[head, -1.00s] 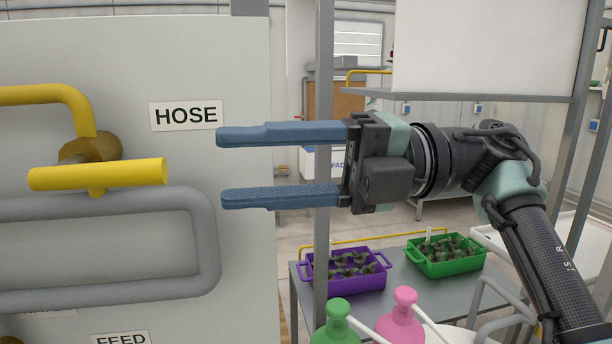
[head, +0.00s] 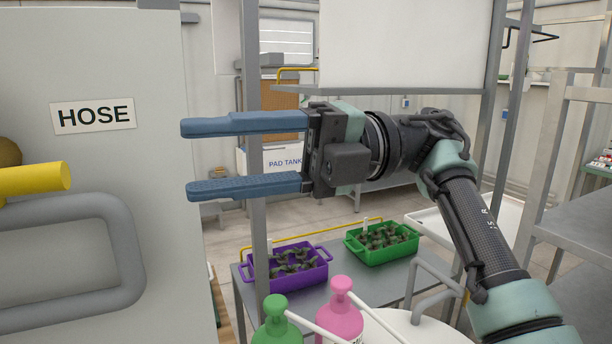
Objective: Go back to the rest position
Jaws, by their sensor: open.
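My gripper (head: 190,159) shows in the head view with its two blue fingers wide apart, pointing left. It is open and nothing is between the fingers. The fingertips lie over the right part of the panel marked HOSE (head: 150,120) in the picture; I cannot tell the gap in depth. The yellow valve handle (head: 35,183) is at the left edge, left of the fingertips and apart from them. My arm reaches in from the lower right.
A purple tray (head: 290,281) and a green tray (head: 385,257) with seedlings stand on a grey table (head: 340,300). Green (head: 277,322) and pink (head: 340,312) bottles are at the bottom. A metal post (head: 252,180) stands behind the fingers. Shelving (head: 575,225) is at the right.

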